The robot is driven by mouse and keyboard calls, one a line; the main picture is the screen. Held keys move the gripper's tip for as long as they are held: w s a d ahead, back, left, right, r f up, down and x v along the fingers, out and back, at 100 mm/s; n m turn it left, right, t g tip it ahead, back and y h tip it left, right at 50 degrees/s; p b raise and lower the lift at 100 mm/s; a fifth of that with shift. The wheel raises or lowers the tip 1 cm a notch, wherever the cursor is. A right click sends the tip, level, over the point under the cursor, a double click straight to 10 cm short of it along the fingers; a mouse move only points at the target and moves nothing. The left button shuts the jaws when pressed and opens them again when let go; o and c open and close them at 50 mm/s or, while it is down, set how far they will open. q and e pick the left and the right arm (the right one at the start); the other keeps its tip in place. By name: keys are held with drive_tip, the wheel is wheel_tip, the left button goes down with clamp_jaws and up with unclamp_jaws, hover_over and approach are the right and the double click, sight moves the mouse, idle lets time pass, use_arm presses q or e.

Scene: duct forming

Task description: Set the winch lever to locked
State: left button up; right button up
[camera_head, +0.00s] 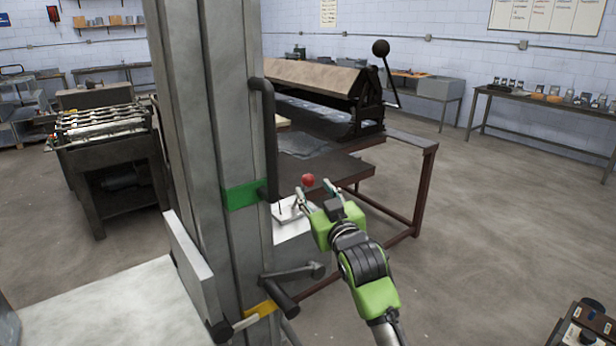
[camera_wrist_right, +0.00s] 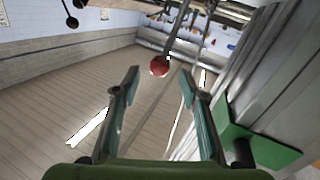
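A red ball knob (camera_head: 308,180), which looks like the end of the winch lever, is beside the tall grey column (camera_head: 205,110). In the right wrist view the red knob (camera_wrist_right: 160,66) sits on a thin dark rod. My right gripper (camera_head: 318,188) is open, its fingertips just short of the knob. In the wrist view the two fingers (camera_wrist_right: 158,80) are spread apart with the knob just beyond and between the tips, not gripped. I cannot tell which position the lever is in. My left gripper is not in view.
The column carries a green band (camera_head: 243,194), a yellow band (camera_head: 262,308) and a dark crank handle (camera_head: 292,271). A bending machine (camera_head: 315,95) on a brown-framed table stands behind. A bench (camera_head: 550,100) lines the right wall.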

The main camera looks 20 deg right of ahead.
sight(310, 184)
drive_tip(key=w+p, duration=0.1)
drive_tip(key=w, duration=0.4)
drive_tip(key=shift+w+p, duration=0.3)
drive_tip(key=shift+w, duration=0.3)
clamp_jaws()
